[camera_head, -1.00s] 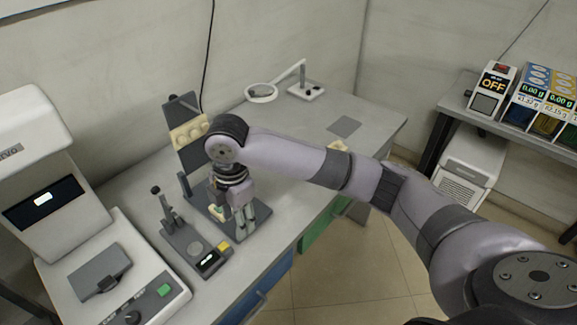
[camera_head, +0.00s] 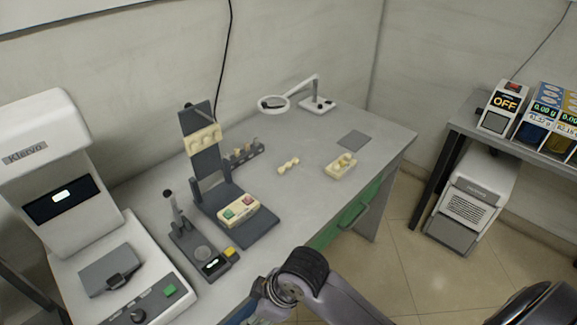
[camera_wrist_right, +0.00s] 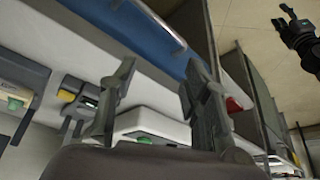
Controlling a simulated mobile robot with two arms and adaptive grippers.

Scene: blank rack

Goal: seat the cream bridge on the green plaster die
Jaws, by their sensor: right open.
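The green plaster die (camera_head: 229,214) and a red one sit in a cream model base (camera_head: 239,209) on the dark fixture's lower plate. A knobbly cream piece that looks like the bridge (camera_head: 288,166) lies on the bench to the right, apart from the die. My right gripper (camera_wrist_right: 158,75) is open with nothing visible between its fingers; in the head view it is partly cut off at the bottom edge, in front of the bench. A dark gripper, apparently my left (camera_wrist_right: 294,30), shows at the top right of the right wrist view; its jaw opening is unclear.
Another cream block (camera_head: 341,169) stands farther right. The upright plate carries a cream upper model (camera_head: 203,140). A small dark rack (camera_head: 243,154), a gauge stand (camera_head: 203,252), a large white machine (camera_head: 105,265) and a magnifier lamp (camera_head: 274,103) surround them. Bench right of the fixture is mostly clear.

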